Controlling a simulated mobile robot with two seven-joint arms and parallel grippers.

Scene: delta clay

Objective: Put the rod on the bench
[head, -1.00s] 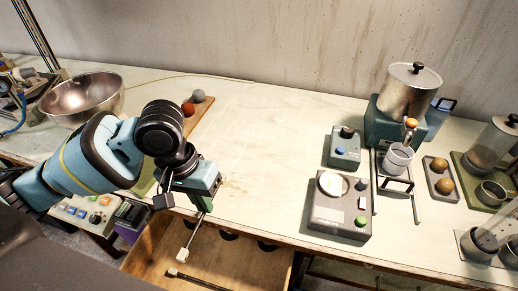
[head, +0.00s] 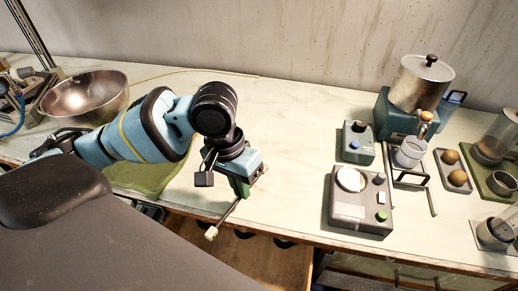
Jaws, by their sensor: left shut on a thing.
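My left gripper (head: 240,188) is shut on the rod (head: 226,215), a thin dark rod with a pale block at its lower end. The rod hangs tilted down to the left at the front edge of the bench, its pale end over the open drawer area. The bench (head: 285,145) has a pale, worn top and runs across the view. My right gripper is not in view.
A metal bowl (head: 85,98) stands at the back left, and a green mat (head: 145,178) lies below my left arm. A grey device with a white dish (head: 360,208), a small teal box (head: 356,142) and a metal pot (head: 421,84) stand at right. The bench middle is clear.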

